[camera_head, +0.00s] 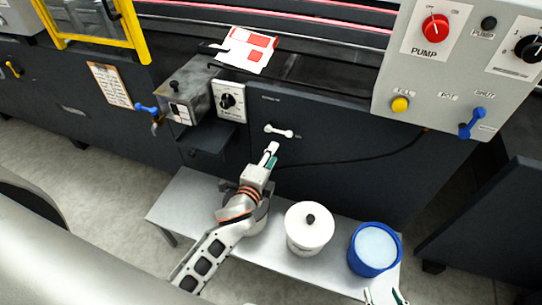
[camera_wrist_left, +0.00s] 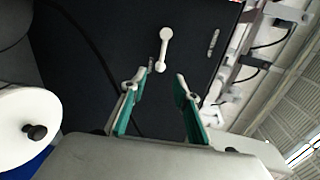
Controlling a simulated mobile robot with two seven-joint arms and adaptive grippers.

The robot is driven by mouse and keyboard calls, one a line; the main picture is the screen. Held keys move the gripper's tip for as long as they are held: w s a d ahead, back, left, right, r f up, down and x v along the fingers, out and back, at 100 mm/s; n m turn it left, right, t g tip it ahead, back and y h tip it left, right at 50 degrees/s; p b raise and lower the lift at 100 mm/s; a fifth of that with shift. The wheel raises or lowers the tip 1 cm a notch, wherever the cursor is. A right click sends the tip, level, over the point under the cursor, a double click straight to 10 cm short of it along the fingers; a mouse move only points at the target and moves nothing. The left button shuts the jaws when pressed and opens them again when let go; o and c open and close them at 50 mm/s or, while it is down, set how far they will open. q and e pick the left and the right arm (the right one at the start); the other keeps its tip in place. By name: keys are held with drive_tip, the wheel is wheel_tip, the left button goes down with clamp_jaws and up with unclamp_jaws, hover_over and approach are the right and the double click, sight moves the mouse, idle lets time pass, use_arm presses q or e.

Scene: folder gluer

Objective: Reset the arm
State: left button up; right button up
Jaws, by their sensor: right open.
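My left gripper (camera_head: 268,158) is in front of the dark machine panel, just below a white handle (camera_head: 279,131). In the left wrist view my left gripper (camera_wrist_left: 161,85) shows its two green-padded fingers apart with nothing between them. The white handle (camera_wrist_left: 164,48) lies just beyond the fingertips there, and no finger looks closed on it. My left arm reaches in from the bottom left of the head view, over the bench. My right gripper (camera_head: 388,295) shows only in part at the bottom edge, by the bench's right end, and it is open.
A grey bench (camera_head: 184,205) stands before the machine. It carries a white lidded pot (camera_head: 310,232) and a blue bucket (camera_head: 374,250) with pale contents. A control box (camera_head: 440,70) hangs at upper right. A black cable (camera_head: 350,160) crosses the panel.

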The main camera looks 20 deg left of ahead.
use_arm(q)
drive_tip(key=shift+s, duration=0.1)
idle(0.4)
drive_tip(key=s+f+n+g+h, duration=0.1)
drive_tip(key=s+f+n, duration=0.3)
drive_tip(key=s, duration=0.4)
drive_tip(key=s+f+n+g+p, duration=0.1)
drive_tip(key=s+f+n, duration=0.3)
drive_tip(key=s, duration=0.5)
drive_tip(key=s+f+n+g+h+p, duration=0.1)
drive_tip(key=s+f+n+g, duration=0.2)
drive_tip(key=s+n, duration=0.3)
drive_tip(key=shift+s+f+h, duration=0.3)
drive_tip(key=shift+s+f, duration=0.3)
drive_tip(key=shift+s, duration=0.55)
